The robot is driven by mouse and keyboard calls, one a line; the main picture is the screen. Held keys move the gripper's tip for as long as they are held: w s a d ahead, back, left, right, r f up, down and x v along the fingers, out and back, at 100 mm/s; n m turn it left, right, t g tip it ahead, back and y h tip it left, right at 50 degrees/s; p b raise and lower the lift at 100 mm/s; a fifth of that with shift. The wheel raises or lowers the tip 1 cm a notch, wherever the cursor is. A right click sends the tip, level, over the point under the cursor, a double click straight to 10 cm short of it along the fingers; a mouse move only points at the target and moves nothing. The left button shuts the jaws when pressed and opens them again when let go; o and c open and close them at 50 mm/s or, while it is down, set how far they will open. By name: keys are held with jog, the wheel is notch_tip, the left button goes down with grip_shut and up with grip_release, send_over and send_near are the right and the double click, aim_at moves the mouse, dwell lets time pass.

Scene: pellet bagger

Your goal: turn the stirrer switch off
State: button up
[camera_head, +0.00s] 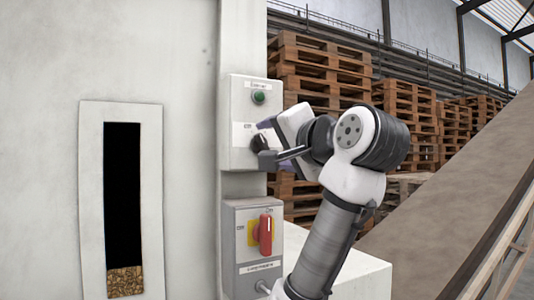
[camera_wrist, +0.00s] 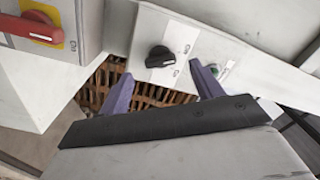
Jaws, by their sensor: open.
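A black rotary knob (camera_head: 260,143) sits on the upper light-grey switch box (camera_head: 240,110), with a small label above it. In the wrist view the black knob (camera_wrist: 160,56) lies ahead of and between my two purple fingers, its pointer aimed to one side. My gripper (camera_head: 267,142) is open, close in front of the knob; in the wrist view my gripper (camera_wrist: 161,71) shows empty jaws straddling the knob's line. I cannot tell whether a finger touches the knob. The label lettering is too small to read surely.
A green button (camera_head: 259,97) is above the knob. A lower box has a red handle (camera_head: 266,234) on a yellow plate. A slotted window (camera_head: 123,195) showing pellets is at left. Wooden pallets (camera_head: 318,70) stand behind, and a sloping conveyor (camera_head: 450,205) is at right.

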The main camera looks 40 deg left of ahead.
jog(key=b+v, duration=0.3)
jog(key=v, duration=0.5)
jog(key=shift+d+b, duration=0.4)
jog(key=shift+s, duration=0.15)
